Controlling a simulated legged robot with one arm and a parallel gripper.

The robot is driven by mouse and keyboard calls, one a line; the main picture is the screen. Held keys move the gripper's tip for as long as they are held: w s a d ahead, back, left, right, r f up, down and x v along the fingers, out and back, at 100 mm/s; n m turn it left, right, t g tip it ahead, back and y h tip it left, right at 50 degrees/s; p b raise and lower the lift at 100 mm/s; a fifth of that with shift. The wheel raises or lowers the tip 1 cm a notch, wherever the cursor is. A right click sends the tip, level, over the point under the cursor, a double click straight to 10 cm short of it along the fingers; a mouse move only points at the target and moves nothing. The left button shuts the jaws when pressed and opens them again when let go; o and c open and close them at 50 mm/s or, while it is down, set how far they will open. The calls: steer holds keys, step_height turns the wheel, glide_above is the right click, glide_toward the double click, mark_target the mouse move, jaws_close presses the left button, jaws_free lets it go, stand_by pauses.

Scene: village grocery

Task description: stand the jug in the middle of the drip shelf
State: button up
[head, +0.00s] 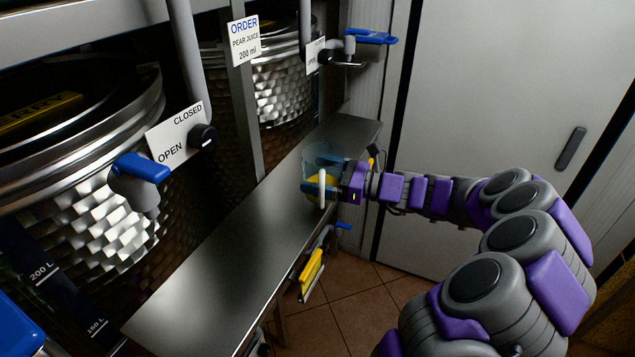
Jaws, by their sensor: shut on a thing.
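The jug (321,150) is a clear, bluish vessel over the far half of the drip shelf, near its right edge. The steel drip shelf (215,262) runs from the lower left to the back, in front of the tanks. My gripper (322,186) comes in from the right and is shut on the jug, hiding much of its lower part. I cannot tell whether the jug's base touches the shelf. Yellow shows around the fingers, but I cannot tell if it is juice in the jug.
Two steel tanks stand left of the shelf. A blue-handled tap (140,180) juts over the near part, another (365,38) over the far end. An order sign (244,40) reads pear juice, 200 ml. A yellow tool (311,272) hangs below the shelf's right edge. The near shelf is bare.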

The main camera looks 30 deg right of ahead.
steer(key=w, duration=0.3)
steer(key=shift+w+d+f, duration=0.1)
steer(key=shift+d+f, duration=0.1)
steer(key=shift+d, duration=0.15)
steer(key=shift+f+b, duration=1)
steer(key=shift+f, duration=0.65)
steer(key=shift+f, duration=0.1)
steer(key=o, duration=0.9)
steer(key=shift+s+d, duration=0.25)
steer(key=shift+d, duration=0.05)
steer(key=p+v, duration=0.3)
steer(key=v, duration=0.8)
steer(key=shift+s, duration=0.15)
